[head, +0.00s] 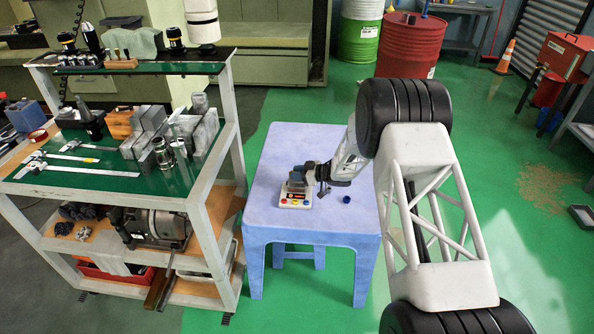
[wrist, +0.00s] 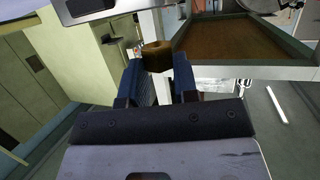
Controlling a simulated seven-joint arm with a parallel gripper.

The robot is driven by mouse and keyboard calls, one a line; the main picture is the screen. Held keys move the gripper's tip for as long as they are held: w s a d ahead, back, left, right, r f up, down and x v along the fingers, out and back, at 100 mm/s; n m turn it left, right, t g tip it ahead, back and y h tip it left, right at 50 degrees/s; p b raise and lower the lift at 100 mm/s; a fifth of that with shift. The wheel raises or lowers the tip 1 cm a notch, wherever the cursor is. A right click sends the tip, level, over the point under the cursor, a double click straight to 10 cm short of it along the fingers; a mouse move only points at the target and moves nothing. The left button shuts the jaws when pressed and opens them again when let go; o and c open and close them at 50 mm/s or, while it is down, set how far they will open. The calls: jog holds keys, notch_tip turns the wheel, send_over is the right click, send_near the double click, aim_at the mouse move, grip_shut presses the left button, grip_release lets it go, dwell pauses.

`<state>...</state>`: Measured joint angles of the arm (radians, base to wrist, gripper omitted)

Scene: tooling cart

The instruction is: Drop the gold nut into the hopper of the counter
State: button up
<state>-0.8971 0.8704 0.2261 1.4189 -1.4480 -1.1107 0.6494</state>
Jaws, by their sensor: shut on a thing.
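The counter (head: 294,201) is a small cream box with coloured buttons along its front, on the blue stool. A grey block-like part (head: 296,184), apparently the hopper, stands on its back; its opening cannot be made out. My gripper (head: 311,171) is at the right of this grey part, close to it; whether they touch is unclear. In the wrist view the gold nut (wrist: 157,56) sits between the blue fingertips of my gripper (wrist: 158,68), which is shut on it. The nut cannot be made out in the head view.
A small dark blue ring-like piece (head: 346,199) lies on the stool (head: 267,212) right of the counter. The tooling cart (head: 222,150), loaded with tools, stands close on the left. The stool's front and right areas are mostly bare.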

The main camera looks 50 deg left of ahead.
jog(key=shift+f, duration=0.95)
jog(key=o, duration=1)
jog(key=shift+d, duration=0.1)
jog(key=shift+v, duration=3.8)
jog(key=shift+w, duration=0.1)
